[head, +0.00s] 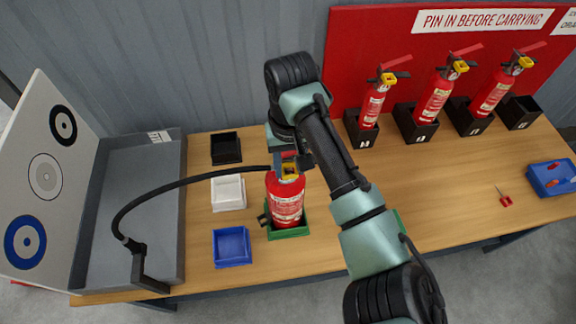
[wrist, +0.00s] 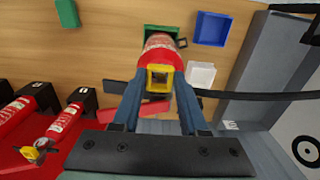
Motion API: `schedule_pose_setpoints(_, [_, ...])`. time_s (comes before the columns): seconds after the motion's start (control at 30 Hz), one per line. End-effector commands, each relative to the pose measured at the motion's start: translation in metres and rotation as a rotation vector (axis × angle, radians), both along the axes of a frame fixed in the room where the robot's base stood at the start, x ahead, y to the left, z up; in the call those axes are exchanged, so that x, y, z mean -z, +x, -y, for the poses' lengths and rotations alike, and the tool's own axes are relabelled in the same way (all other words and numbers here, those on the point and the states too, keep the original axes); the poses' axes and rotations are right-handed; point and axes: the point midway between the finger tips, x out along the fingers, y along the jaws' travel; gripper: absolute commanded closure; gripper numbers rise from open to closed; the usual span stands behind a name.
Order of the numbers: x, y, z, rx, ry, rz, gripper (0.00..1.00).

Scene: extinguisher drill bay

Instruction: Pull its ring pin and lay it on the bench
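A red extinguisher (head: 286,200) stands upright in a green holder (head: 290,232) on the bench (head: 440,200). A yellow square ring (head: 290,170), apparently its ring pin, sits at its top; the wrist view shows the ring (wrist: 160,76) too, with a red lever near it. A black hose runs left from the top. My gripper (wrist: 158,90) is above the extinguisher, its two fingers apart on either side of the ring and the extinguisher's top. I see gaps beside the ring, so it looks open and empty. In the head view my arm partly hides the gripper.
Black (head: 226,148), white (head: 228,193) and blue (head: 232,246) small trays stand left of the extinguisher. Other extinguishers (head: 433,100) stand at the back right. A small red-handled item (head: 505,200) and blue bin (head: 550,178) lie right.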

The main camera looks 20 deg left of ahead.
Motion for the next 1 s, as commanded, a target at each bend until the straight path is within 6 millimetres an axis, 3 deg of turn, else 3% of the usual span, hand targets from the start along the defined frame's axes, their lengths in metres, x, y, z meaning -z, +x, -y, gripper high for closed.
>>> schedule_pose_setpoints(0.03, [0.0, 0.0, 0.0, 0.0, 0.0, 0.0, 0.68])
schedule_pose_setpoints(0.2, [0.0, 0.0, 0.0, 0.0, 0.001, 0.001, 0.99])
schedule_pose_setpoints(0.23, [0.0, 0.0, 0.0, 0.0, 0.001, 0.001, 1.0])
schedule_pose_setpoints(1.0, [0.001, -0.019, 0.013, -0.001, -0.003, -0.006, 1.0])
